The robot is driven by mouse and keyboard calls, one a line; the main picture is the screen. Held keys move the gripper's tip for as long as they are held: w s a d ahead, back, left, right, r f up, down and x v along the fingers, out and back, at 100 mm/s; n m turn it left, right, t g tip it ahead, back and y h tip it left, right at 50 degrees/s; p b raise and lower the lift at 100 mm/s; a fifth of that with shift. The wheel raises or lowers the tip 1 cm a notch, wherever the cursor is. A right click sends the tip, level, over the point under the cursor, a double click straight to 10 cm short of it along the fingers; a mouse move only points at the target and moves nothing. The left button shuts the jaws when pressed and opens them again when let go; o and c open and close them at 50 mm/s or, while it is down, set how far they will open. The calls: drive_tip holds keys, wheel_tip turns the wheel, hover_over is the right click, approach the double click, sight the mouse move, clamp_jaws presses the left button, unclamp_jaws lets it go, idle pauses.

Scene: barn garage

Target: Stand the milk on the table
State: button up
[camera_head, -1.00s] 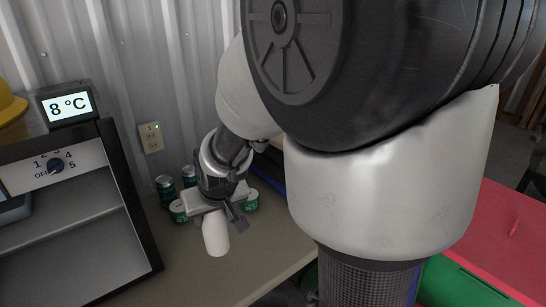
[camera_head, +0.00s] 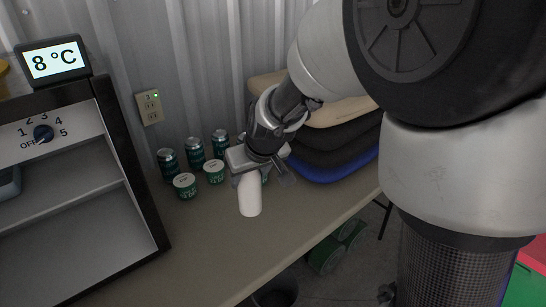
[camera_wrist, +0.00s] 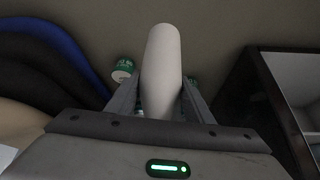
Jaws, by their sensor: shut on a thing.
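A white cylindrical bottle, which I take to be the milk (camera_head: 249,196), is in my gripper (camera_head: 256,174). The gripper is shut on it from above, and its lower part shows below the fingers, roughly upright with a slight tilt. In the wrist view, the milk (camera_wrist: 161,65) sits between the two fingers. The table (camera_head: 200,238) is a brownish top under the gripper. Whether the bottle's base touches the table is hard to tell. The bottle's upper part is hidden by the gripper.
Several dark cans (camera_head: 195,150) and green-and-white tubs (camera_head: 186,184) stand behind the gripper by the wall. Stacked cushions (camera_head: 335,150) lie to the right. An open fridge-like cabinet (camera_head: 75,225) stands at the left. The table's front is clear.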

sight(251, 200)
wheel_tip(251, 200, down, 8)
drive_tip(key=b, duration=0.3)
drive_tip(key=shift+f, duration=0.25)
drive_tip(key=shift+f+b, duration=0.1)
drive_tip(key=shift+b, duration=0.25)
drive_tip(key=o, duration=1.3)
drive_tip(key=shift+d+f, duration=0.1)
drive_tip(key=shift+o, duration=0.2)
drive_tip(key=shift+s+r+p, duration=0.1)
drive_tip(key=shift+r+p, duration=0.2)
drive_tip(key=shift+r, duration=0.1)
drive_tip(key=p+v, duration=0.4)
drive_tip(key=v, duration=0.7)
drive_tip(key=shift+r, duration=0.15)
drive_tip(key=s+d+r+m+h, duration=0.1)
drive_tip(key=s+d+r+m, duration=0.1)
drive_tip(key=s+d+r, duration=0.3)
drive_tip(key=s+d+r+m+h, duration=0.1)
drive_tip(key=s+d+r, duration=0.4)
drive_tip(key=s, duration=0.8)
drive_tip(key=shift+d+r+m, duration=0.25)
drive_tip(key=shift+d+m, duration=0.55)
drive_tip(key=shift+d, duration=0.3)
